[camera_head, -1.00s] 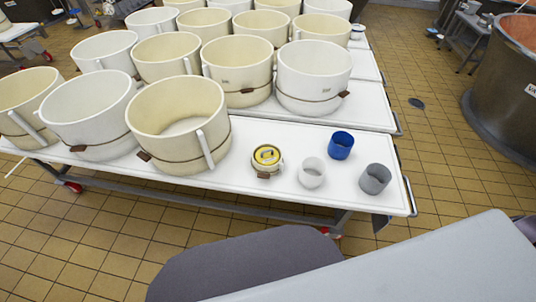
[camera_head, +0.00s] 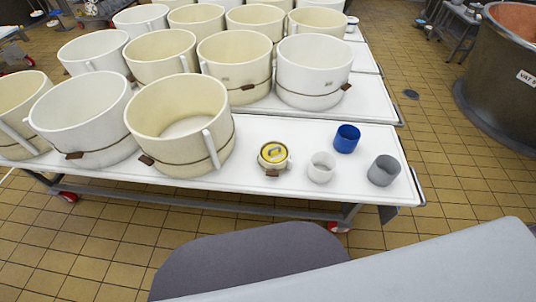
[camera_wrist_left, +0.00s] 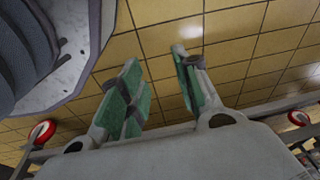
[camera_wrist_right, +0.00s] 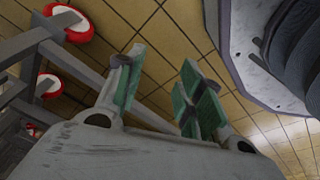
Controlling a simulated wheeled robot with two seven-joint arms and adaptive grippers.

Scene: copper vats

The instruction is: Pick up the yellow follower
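The yellow follower (camera_head: 273,153) is a round yellow disc with a handle, set in the top of a small cream mould (camera_head: 272,168) on the white table. In the head view it is right of the large cream mould and left of a small white cup. Neither gripper shows in the head view. My left gripper (camera_wrist_left: 160,88) is open and empty in the left wrist view, with tiled floor beyond its green-padded fingers. My right gripper (camera_wrist_right: 158,85) is open and empty in the right wrist view, also over floor. Both are away from the follower.
On the white table (camera_head: 255,185) stand a white cup (camera_head: 321,168), a blue cup (camera_head: 346,139) and a grey cup (camera_head: 383,171), right of the follower. Large moulds (camera_head: 180,125) crowd the left and back. A copper vat (camera_head: 505,90) stands at the far right. The table's front strip is clear.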

